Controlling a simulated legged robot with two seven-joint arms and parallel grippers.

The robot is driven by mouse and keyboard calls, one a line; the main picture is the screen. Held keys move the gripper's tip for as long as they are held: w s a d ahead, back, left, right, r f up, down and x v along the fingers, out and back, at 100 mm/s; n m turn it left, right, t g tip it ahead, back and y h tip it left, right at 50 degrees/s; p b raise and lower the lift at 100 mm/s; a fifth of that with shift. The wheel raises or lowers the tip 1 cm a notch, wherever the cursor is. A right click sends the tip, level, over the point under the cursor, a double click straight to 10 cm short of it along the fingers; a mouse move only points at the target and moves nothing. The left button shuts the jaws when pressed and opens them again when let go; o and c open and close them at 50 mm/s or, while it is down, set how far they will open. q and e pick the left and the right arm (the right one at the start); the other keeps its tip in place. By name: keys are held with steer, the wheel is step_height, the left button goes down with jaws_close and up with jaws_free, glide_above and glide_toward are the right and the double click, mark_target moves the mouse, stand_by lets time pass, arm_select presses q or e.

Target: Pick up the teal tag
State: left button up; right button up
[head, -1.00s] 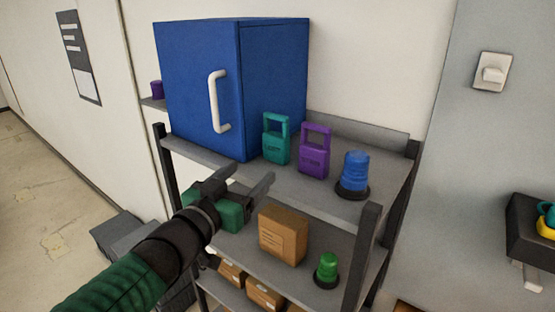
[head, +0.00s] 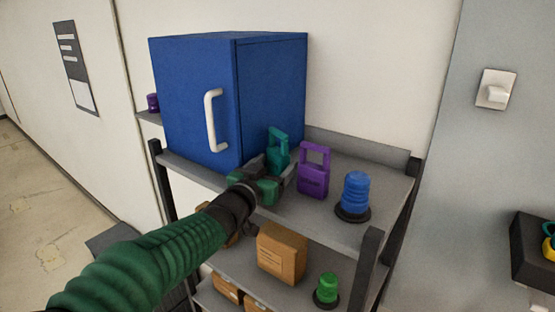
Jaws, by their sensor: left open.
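The teal tag (head: 278,148) stands on the top shelf, just right of the blue cabinet, and looks slightly tilted. It has a loop handle at its top. My left gripper (head: 274,170) is open at the tag, with its fingers around or just in front of the tag's lower part. The gripper hides the tag's base, and I cannot tell whether the fingers touch it. My right gripper is not in view.
A purple tag (head: 314,172) stands close to the right of the gripper, with a blue beacon (head: 355,194) beyond it. The blue cabinet (head: 195,100) with a white handle is close on the left. A cardboard box (head: 282,252) and green beacon (head: 327,290) sit on the shelf below.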

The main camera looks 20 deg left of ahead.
arm_select(q)
steer(key=shift+w+a, duration=0.1)
steer(key=shift+a, duration=0.15)
steer(key=shift+c, duration=0.5)
steer(key=shift+a, duration=0.15)
steer(key=shift+c, duration=1.2)
steer(key=shift+s+a+r, duration=0.1)
steer(key=shift+s+a, duration=0.15)
steer(key=shift+s, duration=0.15)
steer(key=c, duration=0.5)
steer(key=shift+s, duration=0.1)
steer(key=shift+c, duration=1.1)
steer(key=shift+d, duration=0.3)
jaws_close()
steer(key=shift+w+d, duration=0.2)
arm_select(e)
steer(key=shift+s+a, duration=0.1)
arm_select(q)
steer(key=shift+a, duration=0.1)
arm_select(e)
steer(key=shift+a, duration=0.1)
